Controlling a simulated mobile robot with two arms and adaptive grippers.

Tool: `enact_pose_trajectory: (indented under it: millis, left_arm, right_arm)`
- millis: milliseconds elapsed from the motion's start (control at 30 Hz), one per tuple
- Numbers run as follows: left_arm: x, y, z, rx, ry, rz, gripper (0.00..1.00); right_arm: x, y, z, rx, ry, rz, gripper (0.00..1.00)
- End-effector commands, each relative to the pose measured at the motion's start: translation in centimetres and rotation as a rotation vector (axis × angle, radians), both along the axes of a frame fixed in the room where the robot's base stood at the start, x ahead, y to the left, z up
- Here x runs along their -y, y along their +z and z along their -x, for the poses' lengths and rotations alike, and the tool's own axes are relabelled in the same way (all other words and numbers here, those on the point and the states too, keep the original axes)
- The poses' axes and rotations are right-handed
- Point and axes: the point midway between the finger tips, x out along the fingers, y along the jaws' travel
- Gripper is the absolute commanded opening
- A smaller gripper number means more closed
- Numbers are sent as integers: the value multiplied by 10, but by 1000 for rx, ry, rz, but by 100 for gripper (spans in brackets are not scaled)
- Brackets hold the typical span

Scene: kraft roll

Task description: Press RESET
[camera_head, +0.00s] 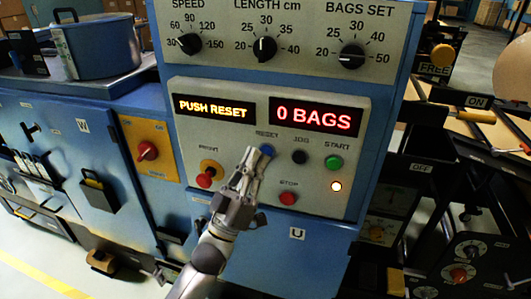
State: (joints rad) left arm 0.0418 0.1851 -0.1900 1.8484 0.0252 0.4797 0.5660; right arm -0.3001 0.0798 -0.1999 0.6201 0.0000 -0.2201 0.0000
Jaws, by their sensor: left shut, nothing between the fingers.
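The blue RESET button (267,151) sits on the grey control panel (228,140), under its printed RESET label. My left gripper (249,153) is shut and empty, with its fingertips just left of the button. Whether the fingertips touch the button cannot be told. The left display (214,108) reads "PUSH RESET" in yellow. The right display (315,116) reads "0 BAGS" in red. My right gripper is not in view.
Right of RESET are the black JOG button (299,157) and green START button (333,162). The red STOP button (288,198) is below.

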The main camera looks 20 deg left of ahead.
Motion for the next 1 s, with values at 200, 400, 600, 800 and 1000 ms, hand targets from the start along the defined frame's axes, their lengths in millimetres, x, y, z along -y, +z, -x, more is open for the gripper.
enact_pose_trajectory:
  millis: [200,400,600,800,1000]
  left_arm:
    - [0,-1,-5,-2,0,-1,0]
    - [0,0,-4,-1,0,-1,0]
    - [0,0,-6,-1,0,-1,0]
    - [0,0,-8,-1,0,-1,0]
    - [0,0,-11,-1,0,-1,0]
  right_arm:
    - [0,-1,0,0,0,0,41]
    - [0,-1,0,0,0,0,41]
    - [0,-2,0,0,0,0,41]
    - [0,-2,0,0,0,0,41]
    - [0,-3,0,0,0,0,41]
